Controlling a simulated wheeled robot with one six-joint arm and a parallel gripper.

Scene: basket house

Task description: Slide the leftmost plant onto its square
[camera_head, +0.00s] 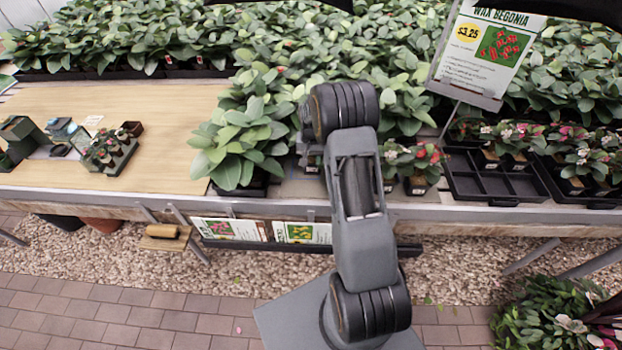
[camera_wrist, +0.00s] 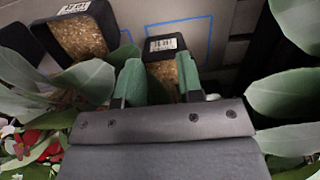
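My gripper (camera_wrist: 157,68) is open in the wrist view, its two green fingers apart. A black square pot (camera_wrist: 165,46) with a white barcode label and tan soil stands just beyond and between the fingertips; whether they touch it is unclear. Blue outline lines (camera_wrist: 211,38) show on the grey surface behind and right of this pot. A second labelled pot (camera_wrist: 78,33) stands to the left, near another blue line. In the head view my arm hides the gripper and most of this spot.
Large leafy plants (camera_head: 240,145) crowd the left of my arm and the back. Black trays (camera_head: 492,180) and a price sign (camera_head: 490,50) are at right. The wooden tabletop (camera_head: 170,115) at left is mostly clear, with small items at its far left. Leaves crowd both gripper sides.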

